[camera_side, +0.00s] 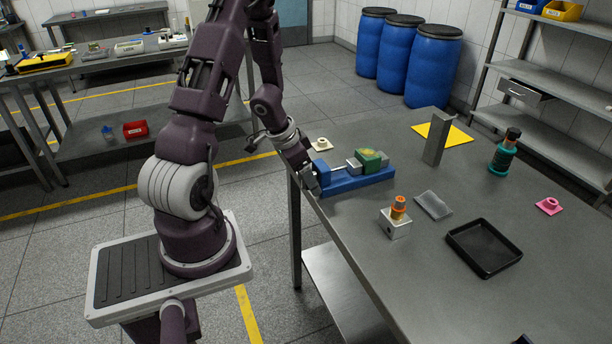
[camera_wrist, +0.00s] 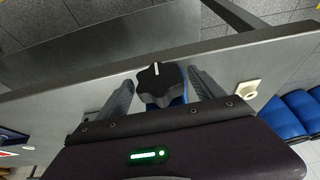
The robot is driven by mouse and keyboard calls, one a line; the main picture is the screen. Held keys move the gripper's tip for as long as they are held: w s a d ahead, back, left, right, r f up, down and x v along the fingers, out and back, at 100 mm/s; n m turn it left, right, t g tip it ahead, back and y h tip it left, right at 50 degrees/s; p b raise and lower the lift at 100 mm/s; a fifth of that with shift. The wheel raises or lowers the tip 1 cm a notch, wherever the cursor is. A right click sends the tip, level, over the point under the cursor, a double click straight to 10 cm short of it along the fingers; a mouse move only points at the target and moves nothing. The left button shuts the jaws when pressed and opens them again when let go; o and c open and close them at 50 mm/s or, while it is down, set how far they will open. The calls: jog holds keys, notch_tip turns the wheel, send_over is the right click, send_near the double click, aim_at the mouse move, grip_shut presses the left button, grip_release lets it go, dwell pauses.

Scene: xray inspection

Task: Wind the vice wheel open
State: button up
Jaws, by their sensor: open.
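The blue vice (camera_side: 352,183) lies along the table's near-left edge in the side view. A green part (camera_side: 369,159) sits at its grey jaws; I cannot tell how tightly it is held. The vice wheel (camera_wrist: 160,88) is a black, lobed knob with a white mark, seen in the wrist view. My gripper (camera_wrist: 160,80) is open, with one finger on each side of the wheel and visible gaps between. In the side view my gripper (camera_side: 309,181) is at the vice's left end and hides the wheel.
A cream piece (camera_side: 321,144) lies beside the vice near the table edge. A metal block (camera_side: 396,226) with an orange-topped part, a grey plate (camera_side: 433,204), a black tray (camera_side: 455,237), an upright grey block (camera_side: 436,139) and a teal bottle (camera_side: 503,155) stand further right.

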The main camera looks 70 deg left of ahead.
jog(key=c, duration=1.3)
jog(key=shift+c, duration=0.2)
jog(key=o, duration=1.3)
jog(key=shift+o, duration=0.2)
jog(key=v, duration=0.7)
jog(key=shift+r, duration=0.1)
